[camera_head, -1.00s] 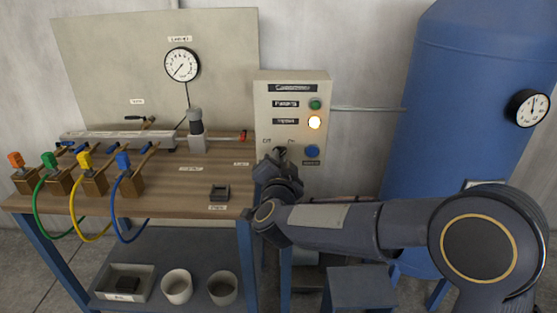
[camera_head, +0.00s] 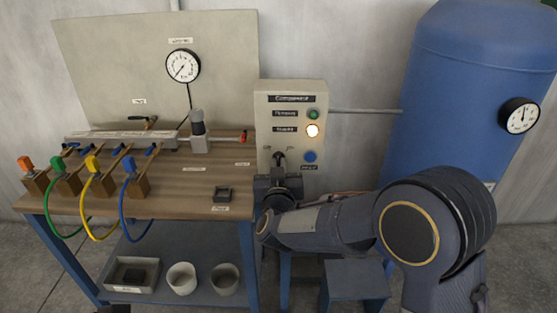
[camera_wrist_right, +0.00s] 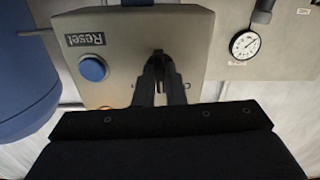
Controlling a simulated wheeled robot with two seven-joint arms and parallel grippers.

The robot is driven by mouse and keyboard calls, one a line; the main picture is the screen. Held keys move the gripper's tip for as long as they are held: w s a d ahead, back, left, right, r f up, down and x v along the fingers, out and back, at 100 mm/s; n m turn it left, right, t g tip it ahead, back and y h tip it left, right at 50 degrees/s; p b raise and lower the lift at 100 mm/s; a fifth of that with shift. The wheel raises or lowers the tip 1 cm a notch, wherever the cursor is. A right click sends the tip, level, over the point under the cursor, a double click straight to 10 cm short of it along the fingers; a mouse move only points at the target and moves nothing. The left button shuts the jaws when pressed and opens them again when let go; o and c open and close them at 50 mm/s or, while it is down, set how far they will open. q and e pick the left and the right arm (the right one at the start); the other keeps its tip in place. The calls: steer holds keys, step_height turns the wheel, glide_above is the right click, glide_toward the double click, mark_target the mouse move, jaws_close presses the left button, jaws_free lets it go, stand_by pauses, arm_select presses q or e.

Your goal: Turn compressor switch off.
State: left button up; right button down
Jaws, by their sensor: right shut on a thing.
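The compressor control box (camera_head: 290,98) is a beige panel on the wall side, right of the workbench. It carries a green lamp (camera_head: 314,114), a lit yellow-white lamp (camera_head: 312,131), a blue reset button (camera_head: 310,157) and a dark rotary switch (camera_head: 279,158) at lower left. My right gripper (camera_wrist_right: 159,82) is at the switch, its fingers closed around the knob in the right wrist view. The fingers hide most of the knob, so its exact angle is hard to read. The reset button also shows in the wrist view (camera_wrist_right: 94,69). My left gripper is not in view.
The workbench (camera_head: 180,180) to the left holds several valves with coloured hoses, a small dark tray (camera_head: 222,194) and a gauge (camera_head: 183,66) on its backboard. A large blue tank (camera_head: 470,110) stands right. Bins sit on the lower shelf (camera_head: 215,262).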

steer(key=n+p, duration=0.2)
steer(key=n, duration=0.2)
steer(key=shift+r+n, duration=0.1)
steer(key=shift+n, duration=0.2)
steer(key=shift+n+p, duration=1.1)
steer(key=shift+n, duration=0.6)
steer(key=c, duration=1.5)
jaws_free()
steer(key=shift+s, duration=0.1)
steer(key=s+b, duration=0.1)
steer(key=s, duration=0.6)
steer(key=shift+s, duration=0.35)
